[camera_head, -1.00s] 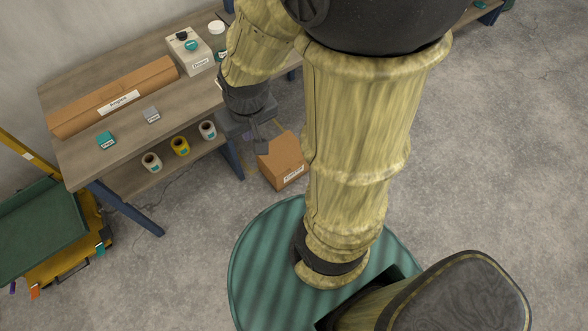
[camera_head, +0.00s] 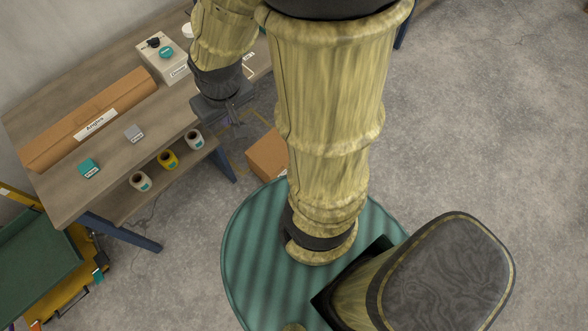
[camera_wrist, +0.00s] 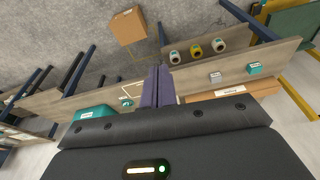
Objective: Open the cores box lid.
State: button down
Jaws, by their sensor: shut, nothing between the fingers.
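A brown cardboard box (camera_head: 266,156) stands on the floor beside the workbench, partly hidden behind my arm in the head view. It also shows in the wrist view (camera_wrist: 128,27), and its top looks closed. I cannot read its label now, so I cannot confirm that it is the cores box. My gripper (camera_head: 239,130) is in the air near the bench's front edge, to the upper left of the box in the head view. In the wrist view its fingers (camera_wrist: 158,84) are together and empty, apart from the box.
A green cart (camera_head: 35,260) stands left. Floor to the right is clear.

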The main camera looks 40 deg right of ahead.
jog(key=w+d+f+m+y+b, duration=0.2)
jog(key=d+f+m+y+b, duration=0.3)
jog(key=f+b, duration=1.2)
jog(key=w+d+f+m+t+y+b, duration=0.1)
jog(key=w+d+f+m+y+b, duration=0.45)
jog(key=f, duration=1.95)
jog(key=s+d+f+m+y+b, duration=0.25)
jog(key=f+m+b, duration=0.45)
jog(key=f+b, duration=1.2)
jog(key=d+f+m+t+h+b, duration=0.3)
jog(key=d+f+m+t+b, duration=0.2)
jog(key=f, duration=0.6)
jog(key=s+d+f+m+t+h+b, duration=0.1)
jog(key=d+f+m+t+h+b, duration=0.3)
jog(key=f, duration=0.7)
jog(key=d+f+m+t+h+b, duration=0.3)
jog(key=d+f+m+t+b, duration=0.5)
jog(key=f+b, duration=0.2)
jog(key=shift+s+f+h+b, duration=0.3)
jog(key=shift+s+f+h, duration=0.1)
jog(key=shift+f, duration=0.3)
jog(key=shift+w, duration=0.1)
jog(key=w+r+p, duration=0.1)
jog(key=w+r, duration=0.5)
jog(key=w, duration=0.3)
jog(key=shift+w+a+r, duration=0.2)
jog(key=shift+w+a, duration=0.05)
jog(key=shift+a, duration=0.2)
